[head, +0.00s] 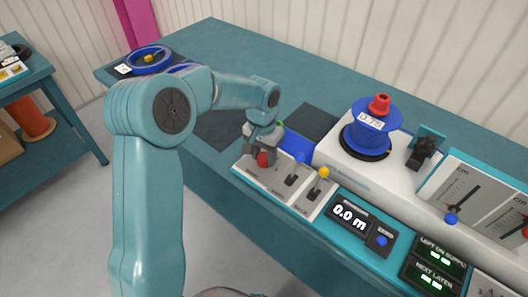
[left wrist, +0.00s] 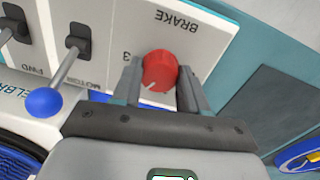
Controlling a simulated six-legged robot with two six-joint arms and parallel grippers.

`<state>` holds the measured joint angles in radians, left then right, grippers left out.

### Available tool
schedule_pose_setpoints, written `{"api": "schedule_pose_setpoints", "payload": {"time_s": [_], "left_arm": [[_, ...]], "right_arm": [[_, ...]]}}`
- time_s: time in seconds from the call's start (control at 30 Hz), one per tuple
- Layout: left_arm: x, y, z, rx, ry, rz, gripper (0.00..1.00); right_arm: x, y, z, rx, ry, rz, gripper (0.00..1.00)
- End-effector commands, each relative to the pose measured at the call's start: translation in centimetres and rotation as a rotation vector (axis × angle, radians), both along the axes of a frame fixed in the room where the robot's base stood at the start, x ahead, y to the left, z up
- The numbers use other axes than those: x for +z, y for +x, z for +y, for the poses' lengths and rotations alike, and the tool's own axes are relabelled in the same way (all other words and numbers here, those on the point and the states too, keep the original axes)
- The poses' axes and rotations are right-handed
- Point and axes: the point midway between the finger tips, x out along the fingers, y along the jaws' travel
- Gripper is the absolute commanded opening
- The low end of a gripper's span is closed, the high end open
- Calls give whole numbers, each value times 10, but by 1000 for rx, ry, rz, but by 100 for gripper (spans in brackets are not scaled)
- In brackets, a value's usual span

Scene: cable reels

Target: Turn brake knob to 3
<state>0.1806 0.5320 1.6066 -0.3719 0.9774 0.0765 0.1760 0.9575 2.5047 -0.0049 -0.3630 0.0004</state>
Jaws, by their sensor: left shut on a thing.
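The red brake knob (head: 263,158) sits on a white panel on the front of the bench. In the left wrist view the knob (left wrist: 160,71) lies between the two fingers of my left gripper (left wrist: 161,86), which is shut on it. A white pointer line on the knob points to the lower left in that view. The label BRAKE and a digit 3 (left wrist: 127,56) show upside down on the panel; other scale marks are hidden by the fingers. In the head view my left gripper (head: 263,150) comes down on the knob from above. My right gripper is not in view.
Right of the knob stand a blue-tipped lever (head: 299,157) and a yellow-tipped lever (head: 324,171). Beyond them are a display (head: 350,216) reading 0.0 m and a zero button. A blue reel (head: 371,128) stands on the white machine. Another blue reel (head: 149,60) lies at the bench's far left.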

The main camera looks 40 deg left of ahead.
Motion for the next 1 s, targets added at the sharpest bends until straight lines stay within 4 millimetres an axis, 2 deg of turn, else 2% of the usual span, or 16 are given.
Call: {"api": "schedule_pose_setpoints", "payload": {"time_s": [0.6,1.0], "left_arm": [[2,2,0,-583,1,-4,13],[2,2,0,-893,1,-4,13]], "right_arm": [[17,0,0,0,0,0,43],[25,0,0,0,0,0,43]]}}
